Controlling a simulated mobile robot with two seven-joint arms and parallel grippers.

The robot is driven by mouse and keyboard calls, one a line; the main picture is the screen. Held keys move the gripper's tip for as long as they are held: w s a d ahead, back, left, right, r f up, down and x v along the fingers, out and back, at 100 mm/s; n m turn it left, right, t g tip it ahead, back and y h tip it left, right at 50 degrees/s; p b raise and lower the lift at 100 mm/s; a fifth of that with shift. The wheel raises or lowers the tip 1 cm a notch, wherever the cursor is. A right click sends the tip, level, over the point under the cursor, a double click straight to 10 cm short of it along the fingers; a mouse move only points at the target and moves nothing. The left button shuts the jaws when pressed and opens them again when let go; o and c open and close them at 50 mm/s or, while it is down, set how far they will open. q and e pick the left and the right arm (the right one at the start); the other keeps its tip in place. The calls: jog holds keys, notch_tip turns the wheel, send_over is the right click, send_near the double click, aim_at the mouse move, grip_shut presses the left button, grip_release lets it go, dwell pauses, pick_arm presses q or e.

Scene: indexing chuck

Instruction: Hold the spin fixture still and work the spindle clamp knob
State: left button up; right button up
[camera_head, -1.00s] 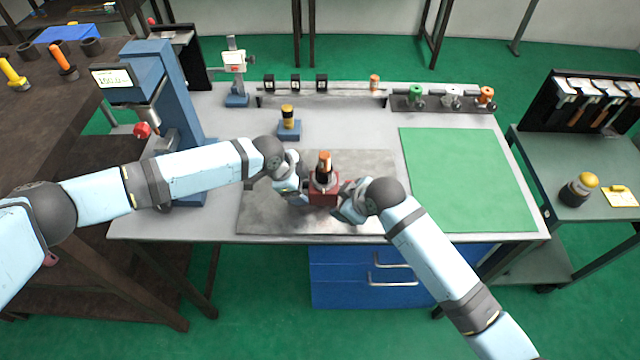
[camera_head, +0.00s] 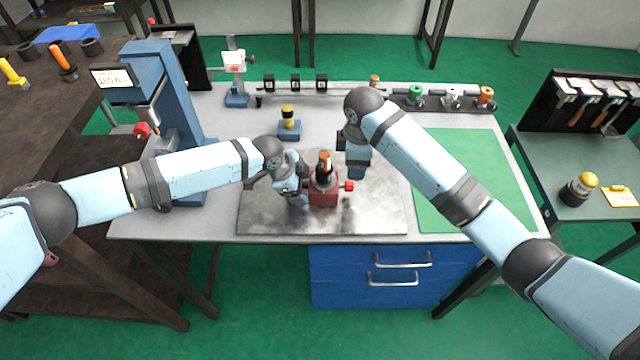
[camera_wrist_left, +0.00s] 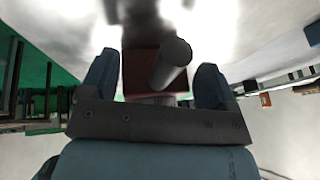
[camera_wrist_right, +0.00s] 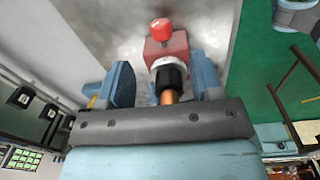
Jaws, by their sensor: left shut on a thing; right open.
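The spin fixture (camera_head: 323,198) is a red block on the grey steel plate, with a pale ring and an upright black holder with a copper-orange top (camera_head: 324,160). The red clamp knob (camera_head: 349,186) sticks out of its right side. My left gripper (camera_head: 302,187) is shut on the fixture from the left; the left wrist view shows its dark red body (camera_wrist_left: 140,72) and a dark cylinder (camera_wrist_left: 172,64) between the fingers. My right gripper (camera_head: 357,175) is open and empty, pointing down behind the knob. The right wrist view shows the knob (camera_wrist_right: 161,29) beyond the fingers, apart from them.
The steel plate (camera_head: 375,215) is bare right of the fixture. A green mat (camera_head: 470,180) lies farther right, partly under my right arm. A blue stand with a yellow-black piece (camera_head: 288,130) is behind the fixture. A blue press-like column with a display (camera_head: 113,77) stands left.

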aim_at(352, 182)
jog(key=f, duration=0.9)
jog(key=shift+w, duration=0.2)
jog(key=c, duration=1)
jog(key=shift+o, duration=0.2)
jog(key=g, duration=0.4)
jog(key=shift+w+g, duration=0.25)
jog(key=shift+g, duration=0.05)
jog(key=g, duration=0.4)
jog(key=shift+w+f+g, duration=0.1)
jog(key=shift+w+g, duration=0.05)
jog(key=shift+g, duration=0.25)
jog(key=o, duration=1)
jog(key=shift+f, duration=0.1)
jog(key=shift+c, duration=0.2)
jog(key=shift+t, duration=0.3)
